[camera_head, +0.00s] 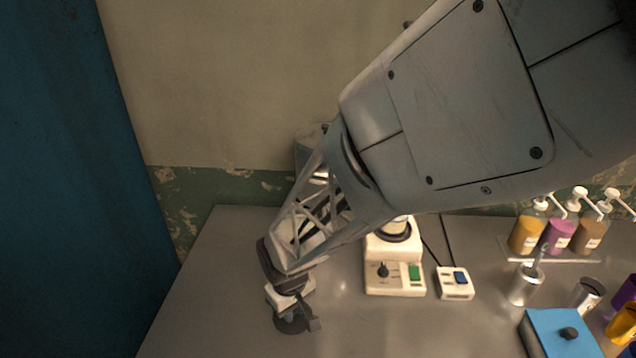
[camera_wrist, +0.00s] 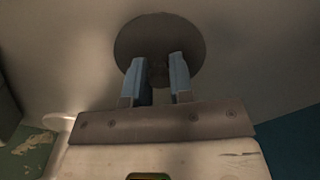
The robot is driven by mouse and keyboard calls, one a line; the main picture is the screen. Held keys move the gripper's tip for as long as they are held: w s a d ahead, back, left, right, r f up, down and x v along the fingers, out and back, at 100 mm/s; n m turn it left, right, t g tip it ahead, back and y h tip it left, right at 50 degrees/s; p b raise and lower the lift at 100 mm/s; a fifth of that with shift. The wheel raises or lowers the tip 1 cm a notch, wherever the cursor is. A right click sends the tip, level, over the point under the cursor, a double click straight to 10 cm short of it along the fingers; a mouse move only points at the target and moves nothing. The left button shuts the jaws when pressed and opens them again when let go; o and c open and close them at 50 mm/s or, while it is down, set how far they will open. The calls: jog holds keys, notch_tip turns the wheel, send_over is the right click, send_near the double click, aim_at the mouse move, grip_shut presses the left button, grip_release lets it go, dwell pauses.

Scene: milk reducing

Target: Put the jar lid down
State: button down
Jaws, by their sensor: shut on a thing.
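The jar lid (camera_wrist: 128,40) is a dark round disc in the wrist view, with the two pale blue fingers closed on its middle. My gripper (camera_wrist: 157,68) is shut on it. In the head view the lid (camera_head: 287,326) shows as a small dark disc under my gripper (camera_head: 299,308), low over the left part of the grey table. I cannot tell whether the lid touches the table.
The grey table (camera_head: 215,305) is bare around the lid. A cream device (camera_head: 395,283) with a knob and green switch stands to its right, beside a small switch box (camera_head: 454,287).

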jog(key=shift+f, duration=0.15)
jog(key=c, duration=1)
grip_release()
notch_tip(320, 180, up, 12)
jog(key=shift+r, duration=0.2)
dwell(0.4)
